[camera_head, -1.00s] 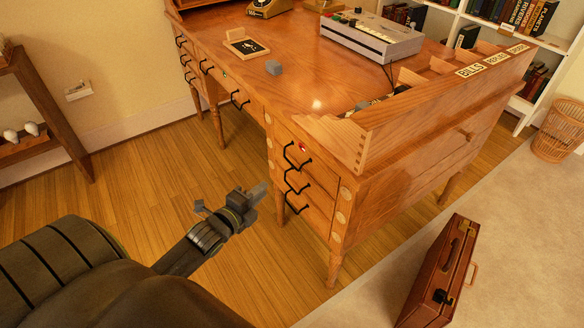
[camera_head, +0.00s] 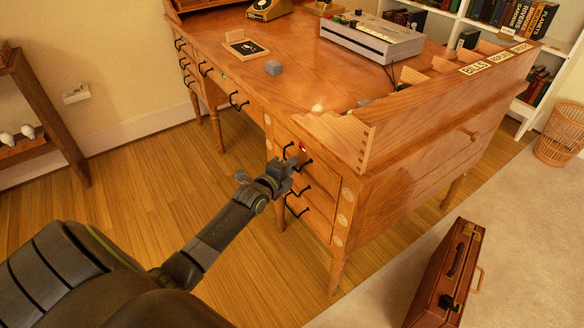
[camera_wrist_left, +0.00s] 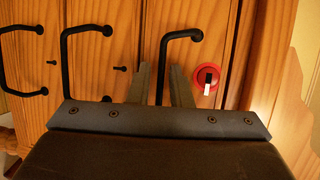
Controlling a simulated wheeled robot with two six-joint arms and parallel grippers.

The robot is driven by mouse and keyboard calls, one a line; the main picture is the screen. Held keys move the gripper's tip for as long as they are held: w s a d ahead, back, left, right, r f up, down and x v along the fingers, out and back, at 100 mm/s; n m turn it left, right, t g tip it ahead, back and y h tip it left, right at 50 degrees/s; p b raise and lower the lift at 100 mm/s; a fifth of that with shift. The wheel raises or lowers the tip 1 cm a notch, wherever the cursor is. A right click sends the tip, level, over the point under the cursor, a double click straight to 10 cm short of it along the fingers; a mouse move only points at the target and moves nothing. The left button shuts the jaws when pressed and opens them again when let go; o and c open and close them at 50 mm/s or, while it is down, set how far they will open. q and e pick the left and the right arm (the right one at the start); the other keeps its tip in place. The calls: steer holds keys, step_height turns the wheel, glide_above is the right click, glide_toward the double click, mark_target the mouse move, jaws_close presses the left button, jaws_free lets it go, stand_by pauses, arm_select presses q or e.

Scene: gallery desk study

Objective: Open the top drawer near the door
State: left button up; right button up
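The desk's near pedestal has a stack of drawers with black bar handles. The top drawer (camera_head: 322,173) looks closed and has a red ring with a dark slot (camera_wrist_left: 207,79) on its front. Its black handle (camera_wrist_left: 180,36) shows in the left wrist view. My left gripper (camera_head: 284,167) is at this handle in the head view and hides part of it. In the left wrist view its two fingers (camera_wrist_left: 161,84) are apart, with the handle bar between them; I cannot tell whether they touch it. My right gripper is not in view.
Lower drawer handles (camera_head: 297,207) sit just below my gripper. A grey block (camera_head: 273,68) and a grey device (camera_head: 372,38) are on the desktop. A brown briefcase (camera_head: 447,275) stands on the carpet at the right. The wooden floor left of the pedestal is clear.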

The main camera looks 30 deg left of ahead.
arm_select(q)
steer(key=shift+w, duration=0.2)
jaws_close()
steer(key=shift+f, duration=0.1)
